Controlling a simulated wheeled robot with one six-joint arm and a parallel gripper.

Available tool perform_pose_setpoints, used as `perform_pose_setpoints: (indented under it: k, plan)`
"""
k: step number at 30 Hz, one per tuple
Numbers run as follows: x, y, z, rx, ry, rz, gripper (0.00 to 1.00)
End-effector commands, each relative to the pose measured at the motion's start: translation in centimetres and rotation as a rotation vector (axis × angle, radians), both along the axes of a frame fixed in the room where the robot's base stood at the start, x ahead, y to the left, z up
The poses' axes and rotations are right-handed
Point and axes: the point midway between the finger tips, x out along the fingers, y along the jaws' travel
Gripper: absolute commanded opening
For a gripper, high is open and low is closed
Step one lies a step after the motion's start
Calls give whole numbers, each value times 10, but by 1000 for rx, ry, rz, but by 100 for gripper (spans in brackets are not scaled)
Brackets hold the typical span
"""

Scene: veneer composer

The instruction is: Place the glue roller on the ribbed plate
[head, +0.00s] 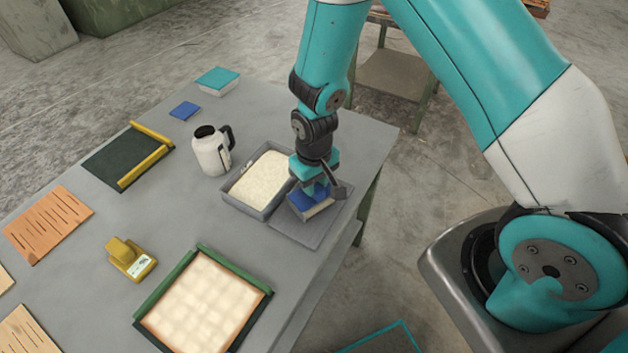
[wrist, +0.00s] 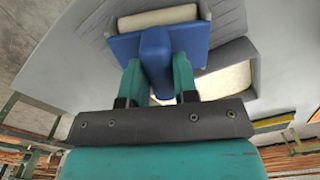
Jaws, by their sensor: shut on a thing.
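The glue roller, with a blue body (head: 312,201) and a cream roller, is held in my gripper (head: 316,186) at the right end of the table. In the wrist view my gripper (wrist: 156,80) has its teal fingers closed on the blue handle (wrist: 155,50), with the cream roller (wrist: 158,18) beyond it. The grey ribbed plate (head: 297,233) lies beneath the roller, beside the glue tray. Its ribs show in the wrist view (wrist: 232,15). The roller appears over or on the plate; I cannot tell whether they touch.
The grey tray (head: 246,206) of cream glue adjoins the plate on the left. A white jug (head: 211,152) stands behind it. A framed pale panel (head: 203,303), a yellow tool (head: 131,260) and a dark green board (head: 122,160) lie further left. The table's right edge is close to the plate.

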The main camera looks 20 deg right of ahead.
Motion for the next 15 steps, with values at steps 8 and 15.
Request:
perform_pose_setpoints:
  k: [8, 15]
  plan:
    - [-1, 0, -11, -1, 3, 0, 0]
    - [-2, 0, -13, -2, 7, 0, 52]
